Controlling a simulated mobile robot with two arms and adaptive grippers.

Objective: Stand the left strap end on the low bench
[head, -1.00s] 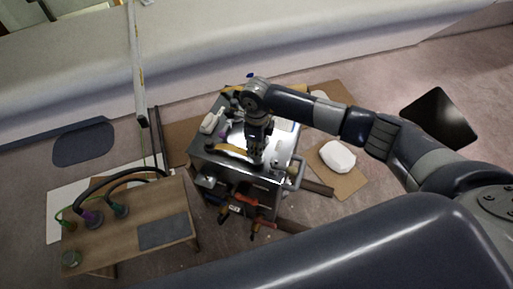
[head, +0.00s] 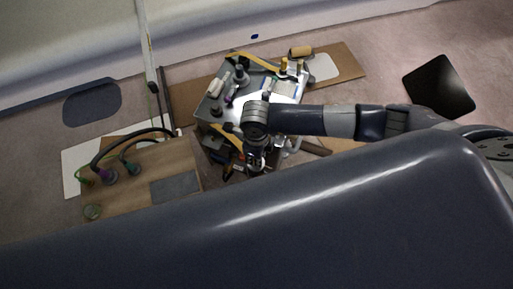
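A low wooden bench (head: 185,158) stands at the lower left, with a grey mat (head: 174,187) on its right part. Its front is hidden behind my own dark arm link. A metal cart (head: 207,104) stands in the middle, holding several small items. One yellow strap piece (head: 228,134) lies at the cart's front left edge, beside my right gripper. Another yellow strap piece (head: 255,62) runs along the cart's back edge. I cannot tell which is the left strap end. My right gripper (head: 256,166) points down at the cart's front edge; its fingers are too small to read. My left gripper is not in view.
Cardboard (head: 345,56) lies behind the cart. A black panel (head: 440,87) lies at the right.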

